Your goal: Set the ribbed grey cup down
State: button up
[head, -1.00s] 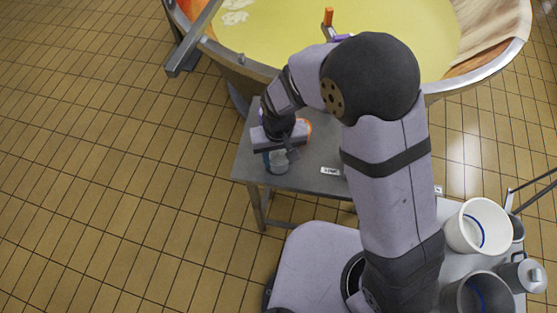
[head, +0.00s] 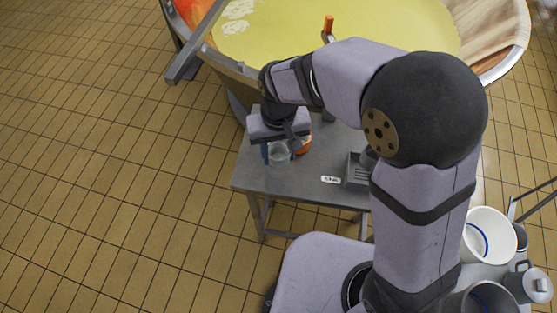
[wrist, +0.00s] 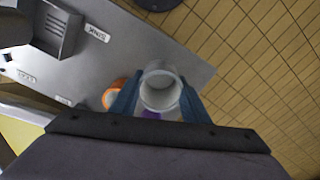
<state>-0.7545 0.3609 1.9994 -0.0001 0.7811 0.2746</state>
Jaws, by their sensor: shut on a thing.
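The ribbed grey cup (wrist: 160,92) is between the two blue fingers of my gripper (wrist: 160,103) in the wrist view, and I look down into its open mouth. My gripper is shut on it. In the head view the cup (head: 279,155) shows below my gripper (head: 278,148), over the left part of the small grey table (head: 255,177). It looks about upright. I cannot tell whether its base touches the tabletop.
A grey slotted holder (head: 357,172) and a white label (head: 331,180) are on the table. The large vat (head: 340,40) stands behind.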

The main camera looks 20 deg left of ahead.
jog(key=shift+r, duration=1.25)
